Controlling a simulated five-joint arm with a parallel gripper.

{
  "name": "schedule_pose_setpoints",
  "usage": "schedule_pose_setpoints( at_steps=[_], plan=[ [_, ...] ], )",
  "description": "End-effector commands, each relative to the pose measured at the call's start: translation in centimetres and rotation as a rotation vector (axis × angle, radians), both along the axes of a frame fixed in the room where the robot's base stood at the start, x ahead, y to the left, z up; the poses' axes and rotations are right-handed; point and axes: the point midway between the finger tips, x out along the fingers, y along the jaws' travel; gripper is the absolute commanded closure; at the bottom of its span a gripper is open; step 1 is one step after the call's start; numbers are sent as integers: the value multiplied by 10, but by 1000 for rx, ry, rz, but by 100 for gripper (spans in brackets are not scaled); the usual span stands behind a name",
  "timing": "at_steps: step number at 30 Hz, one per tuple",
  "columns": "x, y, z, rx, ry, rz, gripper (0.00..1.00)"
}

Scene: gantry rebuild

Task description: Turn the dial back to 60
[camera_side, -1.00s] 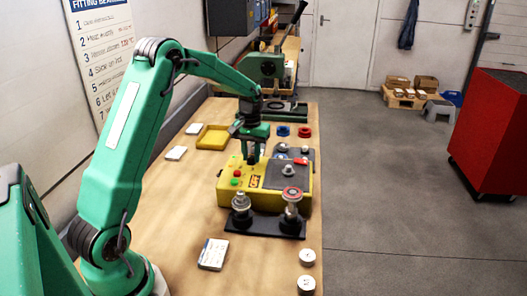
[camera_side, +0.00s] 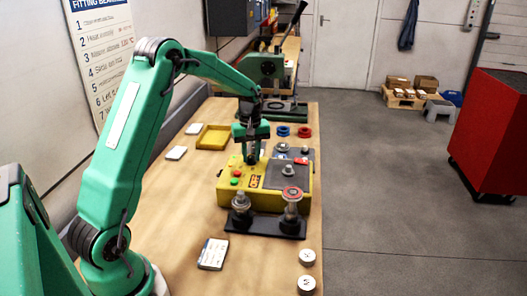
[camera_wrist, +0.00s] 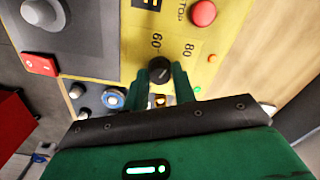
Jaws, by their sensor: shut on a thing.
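The dial (camera_wrist: 159,70) is a dark round knob with a pale pointer mark, set in the yellow face of the control box (camera_side: 266,200). In the wrist view the printed 60 stands just above the knob and the 80 to its upper right. The pale mark slants up and to the right; its exact reading is too small to tell. My gripper (camera_wrist: 160,80) is shut on the dial, one green finger on each side. In the side view my gripper (camera_side: 252,158) reaches down to the box's back left part, and its fingers hide the dial.
A red button (camera_wrist: 203,13) is near the dial. A black stand with two posts (camera_side: 265,222) is in front of the box. A yellow tray (camera_side: 213,138), blue ring (camera_side: 283,131) and red ring (camera_side: 304,132) lie behind.

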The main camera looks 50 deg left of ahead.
Motion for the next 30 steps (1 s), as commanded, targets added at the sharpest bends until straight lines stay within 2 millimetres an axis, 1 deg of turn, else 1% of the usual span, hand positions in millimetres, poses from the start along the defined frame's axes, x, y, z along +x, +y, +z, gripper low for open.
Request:
schedule_pose_setpoints(
  at_steps=[9, 15, 21, 30],
  plan=[
    [0, 1, 0, 1, -1, 299, 96],
    [0, 1, 0, 1, -1, 463, 96],
    [0, 1, -1, 0, -1, 577, 96],
    [0, 1, -1, 0, -1, 641, 96]
  ],
)
